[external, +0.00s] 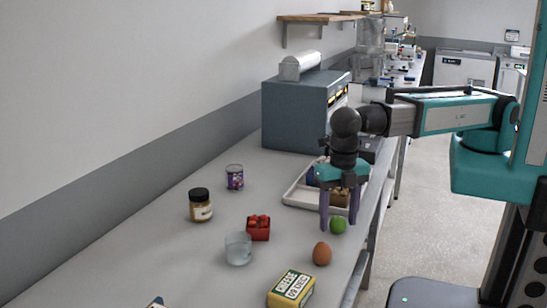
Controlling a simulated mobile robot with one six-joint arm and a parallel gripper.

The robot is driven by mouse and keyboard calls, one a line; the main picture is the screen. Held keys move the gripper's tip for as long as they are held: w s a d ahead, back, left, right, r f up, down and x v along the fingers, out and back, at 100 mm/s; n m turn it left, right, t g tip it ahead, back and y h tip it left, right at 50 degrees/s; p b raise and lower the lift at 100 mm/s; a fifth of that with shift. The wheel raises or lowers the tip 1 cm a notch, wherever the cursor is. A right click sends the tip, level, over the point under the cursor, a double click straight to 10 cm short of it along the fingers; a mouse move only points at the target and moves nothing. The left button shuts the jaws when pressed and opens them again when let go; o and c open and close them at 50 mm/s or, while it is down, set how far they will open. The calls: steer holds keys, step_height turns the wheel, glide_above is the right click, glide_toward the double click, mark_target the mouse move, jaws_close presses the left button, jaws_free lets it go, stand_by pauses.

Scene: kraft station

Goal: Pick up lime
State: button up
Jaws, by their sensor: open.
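The lime (338,225) is a small round green fruit on the grey bench, close to the front corner of a white tray. My gripper (337,214) points down with its purple-grey fingers spread, and it is open. The fingers come down beside the lime, one just left of it and the other at its upper right. I cannot tell whether either finger touches the lime or whether it lies squarely between them.
The white tray (297,199) holds a brown item and a blue one, partly behind my gripper. The bench's right edge is close.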

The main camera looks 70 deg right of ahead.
steer(key=c, duration=1.1)
steer(key=shift+r, duration=0.2)
steer(key=shift+c, duration=0.2)
step_height(320, 180, up, 10)
steer(key=b, duration=0.2)
steer(key=shift+f, duration=0.15)
stand_by(0.4)
